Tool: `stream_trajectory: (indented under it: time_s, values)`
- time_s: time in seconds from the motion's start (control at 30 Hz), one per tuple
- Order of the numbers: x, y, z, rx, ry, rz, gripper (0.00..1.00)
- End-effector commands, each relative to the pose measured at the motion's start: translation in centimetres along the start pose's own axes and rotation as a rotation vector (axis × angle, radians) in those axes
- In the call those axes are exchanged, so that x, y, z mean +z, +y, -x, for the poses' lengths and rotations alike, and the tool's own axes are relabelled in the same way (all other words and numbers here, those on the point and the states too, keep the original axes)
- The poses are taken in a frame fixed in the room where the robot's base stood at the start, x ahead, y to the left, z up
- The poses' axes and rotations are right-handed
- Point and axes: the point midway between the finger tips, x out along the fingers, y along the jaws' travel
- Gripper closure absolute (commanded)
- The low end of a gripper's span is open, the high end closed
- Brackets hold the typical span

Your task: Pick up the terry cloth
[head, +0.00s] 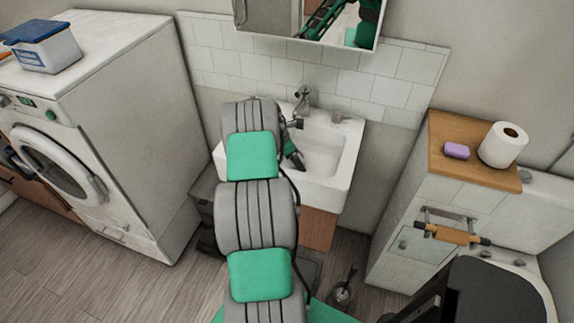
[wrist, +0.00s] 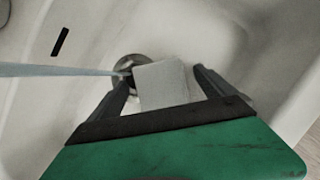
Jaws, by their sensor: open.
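A pale, square-looking piece, which appears to be the terry cloth (wrist: 160,84), lies in the white sink basin beside the drain in the wrist view. My gripper (wrist: 163,76) is open, with one dark finger on each side of the cloth. I cannot tell whether the fingers touch it. In the head view my gripper (head: 294,157) reaches down into the sink (head: 345,165), largely hidden by my arm. I cannot make out the cloth in the head view.
The round drain (wrist: 128,66) sits by the left finger. A pale strip (wrist: 55,70), possibly water, runs toward it. The faucet (head: 303,98) stands at the sink's back. A washing machine (head: 100,130) is left; a cabinet with purple soap (head: 456,151) and a paper roll (head: 503,145) is right.

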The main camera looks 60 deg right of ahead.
Motion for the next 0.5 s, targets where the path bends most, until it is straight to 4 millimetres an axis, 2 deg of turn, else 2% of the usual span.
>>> stream_trajectory:
  time_s: [0.5]
  values:
    - [-0.20,0.00,-0.43,0.000,0.000,0.000,0.06]
